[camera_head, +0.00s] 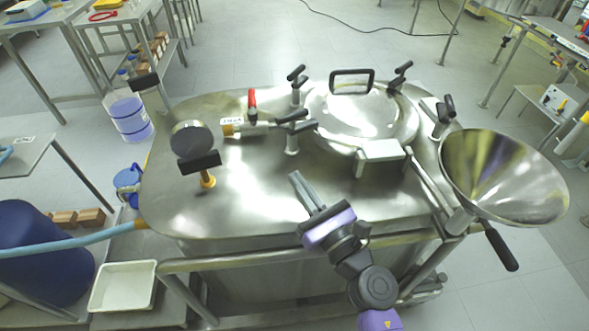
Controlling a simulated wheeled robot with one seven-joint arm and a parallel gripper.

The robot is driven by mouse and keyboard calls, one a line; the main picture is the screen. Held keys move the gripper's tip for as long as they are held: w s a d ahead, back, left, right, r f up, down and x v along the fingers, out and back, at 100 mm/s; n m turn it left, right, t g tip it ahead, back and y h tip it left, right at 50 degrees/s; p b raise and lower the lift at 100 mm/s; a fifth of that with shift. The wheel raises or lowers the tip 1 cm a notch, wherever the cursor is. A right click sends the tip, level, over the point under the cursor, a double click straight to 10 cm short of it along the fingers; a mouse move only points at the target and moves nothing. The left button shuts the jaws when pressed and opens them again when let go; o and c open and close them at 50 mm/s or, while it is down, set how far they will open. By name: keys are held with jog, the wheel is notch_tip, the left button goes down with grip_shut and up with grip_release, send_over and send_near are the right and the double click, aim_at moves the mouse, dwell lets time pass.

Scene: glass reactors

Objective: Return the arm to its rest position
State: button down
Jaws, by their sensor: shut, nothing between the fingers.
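My gripper (299,181) is over the front part of the steel vessel top (245,205), with its fingers pointing up and slightly left in the view. The fingers are together and hold nothing. My arm comes in from the bottom edge, right of centre, and passes over the front rail (200,263). I cannot tell how high the fingertips are above the steel top.
A round lid (368,118) with black-handled clamps lies beyond my gripper. A red-handled valve (252,105) and a gauge (193,137) stand to the left. A large steel funnel (503,178) is at the right. A white tray (124,286) sits at lower left.

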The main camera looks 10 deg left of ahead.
jog(key=shift+s+d, duration=0.15)
jog(key=shift+s, duration=0.15)
jog(key=shift+w+d+r+m, duration=0.1)
jog(key=shift+r+m, duration=0.05)
jog(key=shift+m, duration=0.45)
jog(key=shift+d+r+m, duration=0.1)
jog(key=shift+m, duration=0.5)
jog(key=s+d+r+m+t+h, duration=0.4)
jog(key=s+d+m, duration=0.55)
jog(key=m, duration=1.15)
jog(key=s+d+f+m+g+h, duration=0.1)
jog(key=s+d+f+m+h, duration=0.1)
jog(key=s+d+m, duration=0.3)
jog(key=s+d+f+m+g+h, duration=0.2)
jog(key=s+d+m+h, duration=0.2)
jog(key=s+m, duration=0.4)
jog(key=s+d+f+m+g+h, duration=0.1)
jog(key=s+d+m, duration=0.5)
jog(key=s, duration=0.9)
jog(key=shift+s+f+m+g+h, duration=0.35)
jog(key=shift+f+m+h, duration=0.2)
jog(key=shift+m+h, duration=0.35)
